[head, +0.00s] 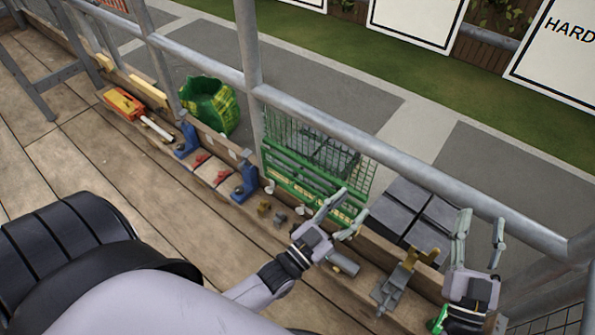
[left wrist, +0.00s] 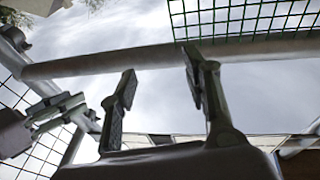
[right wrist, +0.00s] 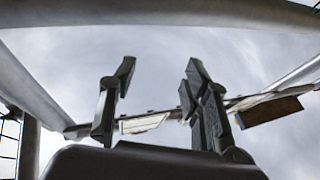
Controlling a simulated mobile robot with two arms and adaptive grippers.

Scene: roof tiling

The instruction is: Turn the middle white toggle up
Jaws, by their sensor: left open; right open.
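Small pale knob-like pieces (head: 269,187) sit on the wooden ledge left of my left gripper, beside brass and grey fittings (head: 264,207). They are too small to tell whether they are the white toggles, or which way they point. My left gripper (head: 348,208) is open and empty above the ledge, in front of the green wire rack. Its two fingers also show apart in the left wrist view (left wrist: 160,64). My right gripper (head: 482,218) is open and empty at the far right. Its fingers stand apart against the sky in the right wrist view (right wrist: 160,67). Neither wrist view shows a toggle.
A metal rail (head: 330,125) runs across the ledge, with an upright post (head: 248,60). A green rack (head: 305,175), blue brackets (head: 244,184), an orange-yellow tool (head: 124,104) and a grey-and-brass tool (head: 393,287) line the ledge. The plank floor (head: 100,165) at left is mostly clear.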

